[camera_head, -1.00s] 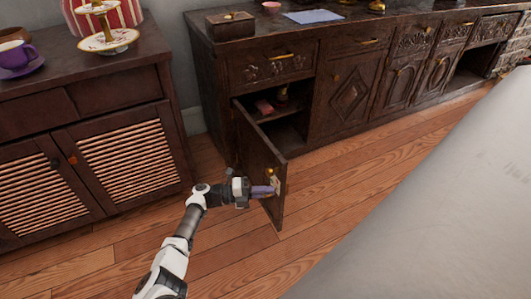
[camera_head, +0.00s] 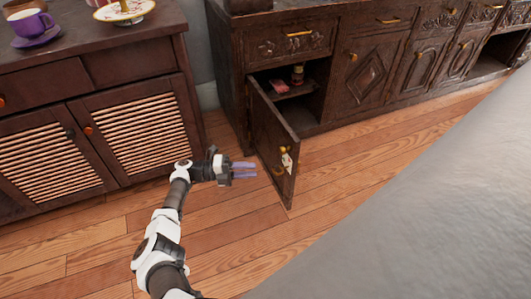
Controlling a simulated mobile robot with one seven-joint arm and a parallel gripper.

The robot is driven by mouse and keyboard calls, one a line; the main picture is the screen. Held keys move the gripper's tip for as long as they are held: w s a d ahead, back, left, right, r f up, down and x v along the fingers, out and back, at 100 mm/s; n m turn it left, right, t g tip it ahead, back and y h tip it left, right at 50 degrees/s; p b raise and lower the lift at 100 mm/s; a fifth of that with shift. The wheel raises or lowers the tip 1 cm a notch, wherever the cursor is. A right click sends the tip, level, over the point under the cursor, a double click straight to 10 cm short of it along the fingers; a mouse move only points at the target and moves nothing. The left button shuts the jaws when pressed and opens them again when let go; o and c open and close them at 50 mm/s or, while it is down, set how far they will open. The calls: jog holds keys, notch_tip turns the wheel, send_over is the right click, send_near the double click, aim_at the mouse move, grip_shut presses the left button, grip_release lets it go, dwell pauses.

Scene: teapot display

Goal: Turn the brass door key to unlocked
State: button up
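The dark wooden cabinet door (camera_head: 268,135) stands ajar, swung out from the sideboard. Near its free edge is a small brass piece (camera_head: 283,150), which looks like the key, with a pale tag (camera_head: 287,162) beside it. A round brass knob (camera_head: 279,171) sits just below. The key's turned position is too small to tell. My gripper (camera_head: 245,170) is left of the door, apart from it, pointing right. Its two purple fingers show a gap between them, with nothing held.
The open compartment (camera_head: 312,106) holds a reddish item and a small jar (camera_head: 298,75). A slatted cabinet (camera_head: 130,130) stands left, with a purple cup (camera_head: 31,24) on top. A large grey surface (camera_head: 440,210) fills the lower right. Wooden floor (camera_head: 235,220) around the gripper is clear.

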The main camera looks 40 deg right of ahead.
jog(key=shift+v, duration=2.1)
